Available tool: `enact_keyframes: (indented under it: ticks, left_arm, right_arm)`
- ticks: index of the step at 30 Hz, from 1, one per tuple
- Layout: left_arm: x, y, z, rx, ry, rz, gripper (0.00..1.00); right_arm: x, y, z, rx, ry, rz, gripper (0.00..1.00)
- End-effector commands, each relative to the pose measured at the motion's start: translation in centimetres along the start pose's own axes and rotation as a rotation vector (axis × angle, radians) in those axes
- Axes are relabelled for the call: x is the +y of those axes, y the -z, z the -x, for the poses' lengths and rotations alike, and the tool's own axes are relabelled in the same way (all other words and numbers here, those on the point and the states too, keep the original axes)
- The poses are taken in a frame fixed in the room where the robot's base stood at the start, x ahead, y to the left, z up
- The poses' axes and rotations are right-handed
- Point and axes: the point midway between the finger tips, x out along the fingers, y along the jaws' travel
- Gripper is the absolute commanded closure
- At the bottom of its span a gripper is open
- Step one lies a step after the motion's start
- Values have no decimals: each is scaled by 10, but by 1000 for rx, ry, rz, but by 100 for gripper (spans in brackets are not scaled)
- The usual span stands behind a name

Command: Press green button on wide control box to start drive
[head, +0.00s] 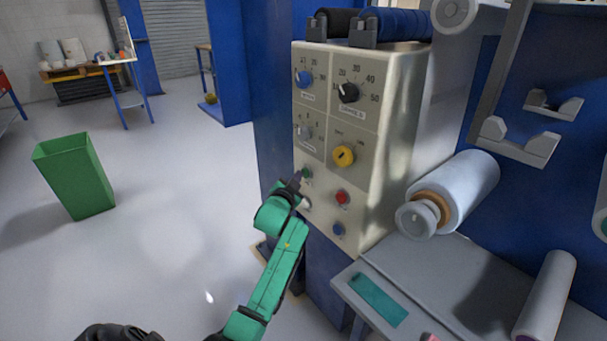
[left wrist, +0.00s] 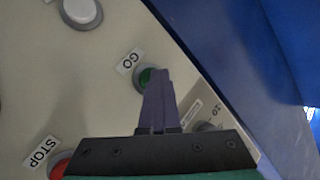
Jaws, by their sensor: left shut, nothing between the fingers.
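The wide control box (head: 378,190) is a cream panel with knobs and buttons on the blue machine. Its green button (head: 307,173) is small and sits at the left of the lower panel. In the left wrist view the green button (left wrist: 146,76) shows beside a "GO" label. My left gripper (head: 297,180) is shut and empty, with its tips at the panel's left edge by the green button. In the left wrist view the closed fingertips (left wrist: 160,76) overlap the right part of the button. I cannot tell whether they touch it. My right gripper is not in view.
A red button (head: 342,198) marked "STOP" in the wrist view, a blue button (head: 338,229) and a yellow knob (head: 344,156) are near. A film roll (head: 468,185) stands out right of the box. A green bin (head: 75,176) stands on open floor at left.

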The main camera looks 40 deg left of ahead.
Motion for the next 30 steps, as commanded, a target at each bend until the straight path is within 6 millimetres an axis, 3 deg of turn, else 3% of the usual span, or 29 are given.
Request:
enact_keyframes:
  ticks: [5,17,30]
  left_arm:
    - [-6,-2,9,-1,-1,0,100]
    - [-8,-6,14,-2,0,0,100]
    - [-27,-23,48,-2,-1,0,100]
  right_arm:
    - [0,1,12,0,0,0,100]
    - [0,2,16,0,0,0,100]
    - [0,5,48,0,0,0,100]
